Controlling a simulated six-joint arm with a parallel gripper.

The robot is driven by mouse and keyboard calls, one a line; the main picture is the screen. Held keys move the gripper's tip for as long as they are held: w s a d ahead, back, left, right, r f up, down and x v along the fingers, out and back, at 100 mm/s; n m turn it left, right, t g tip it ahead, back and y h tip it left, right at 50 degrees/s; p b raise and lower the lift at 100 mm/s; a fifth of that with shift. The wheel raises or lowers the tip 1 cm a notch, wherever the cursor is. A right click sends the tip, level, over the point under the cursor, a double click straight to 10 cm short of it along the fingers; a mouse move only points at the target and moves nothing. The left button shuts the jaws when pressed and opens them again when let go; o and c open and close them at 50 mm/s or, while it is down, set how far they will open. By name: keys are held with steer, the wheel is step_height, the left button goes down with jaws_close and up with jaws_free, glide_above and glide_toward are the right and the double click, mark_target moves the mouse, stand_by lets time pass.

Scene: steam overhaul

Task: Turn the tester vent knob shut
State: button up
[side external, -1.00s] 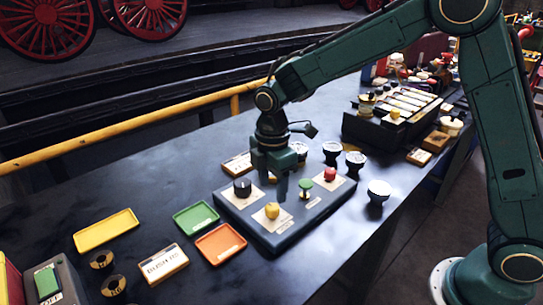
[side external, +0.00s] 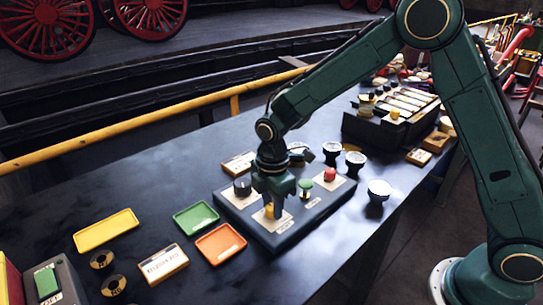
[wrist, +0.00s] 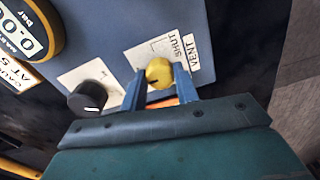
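The yellow vent knob (wrist: 158,72) sits on a pale plate marked SHUT and VENT in the wrist view; a small dark mark shows on it. In the side external view the knob (side external: 269,212) is partly hidden by my gripper (side external: 271,205). My gripper (wrist: 159,82) points down at the knob, with one blue finger on each side of it. The fingers are apart; whether they touch the knob is hard to tell. The knob is on the front of the dark blue tester block (side external: 283,236).
A black knob (side external: 242,187), green knob (side external: 305,184) and red knob (side external: 330,174) stand close by on the block. A round gauge (wrist: 28,30) is near in the wrist view. Orange (side external: 221,243) and green (side external: 196,218) trays lie left of the block.

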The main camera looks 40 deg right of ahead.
steer(key=c, duration=0.4)
steer(key=shift+m, duration=0.4)
steer(key=m, duration=0.3)
steer(key=shift+m, duration=0.3)
steer(key=m, duration=0.4)
steer(key=shift+r, duration=0.1)
steer(key=m, duration=0.9)
steer(key=shift+m, duration=0.4)
